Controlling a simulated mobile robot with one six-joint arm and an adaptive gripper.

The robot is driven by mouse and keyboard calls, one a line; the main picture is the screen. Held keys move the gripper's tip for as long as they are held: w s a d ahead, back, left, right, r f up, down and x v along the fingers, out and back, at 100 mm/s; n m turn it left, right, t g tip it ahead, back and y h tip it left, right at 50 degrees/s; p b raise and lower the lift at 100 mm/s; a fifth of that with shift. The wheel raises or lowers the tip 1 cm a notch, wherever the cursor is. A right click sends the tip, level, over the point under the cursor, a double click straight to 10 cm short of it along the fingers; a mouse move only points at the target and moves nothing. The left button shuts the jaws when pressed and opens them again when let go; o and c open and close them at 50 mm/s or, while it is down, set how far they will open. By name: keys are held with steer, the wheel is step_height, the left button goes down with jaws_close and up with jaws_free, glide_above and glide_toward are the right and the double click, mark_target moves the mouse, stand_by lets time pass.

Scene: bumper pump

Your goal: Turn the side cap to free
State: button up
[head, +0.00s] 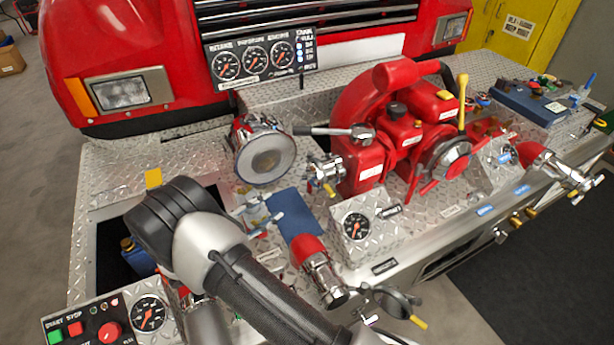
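The red pump (385,140) stands on the diamond-plate bumper. To its left is a large round chrome-rimmed cap (265,158) with a pale face, seated on a red body and facing the camera. Red-and-chrome outlet fittings sit at the front centre (318,272) and at the right (555,168). I cannot tell which of these is the side cap, or whether any is loose. My arm crosses the lower left, in front of the bumper. My gripper cannot be made out; the arm or the picture edge hides it.
A gauge box (358,225) stands front centre. A start/stop panel (100,325) is at lower left, beside a dark open recess (108,262). A lever (335,131) and a yellow-handled rod (462,100) stick out from the pump. A blue case (530,103) lies at the right.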

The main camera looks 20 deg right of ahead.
mark_target(316, 177)
steer(key=b+x, duration=0.2)
steer(key=x, duration=1.5)
steer(key=shift+s, duration=0.15)
steer(key=shift+c, duration=0.4)
jaws_close()
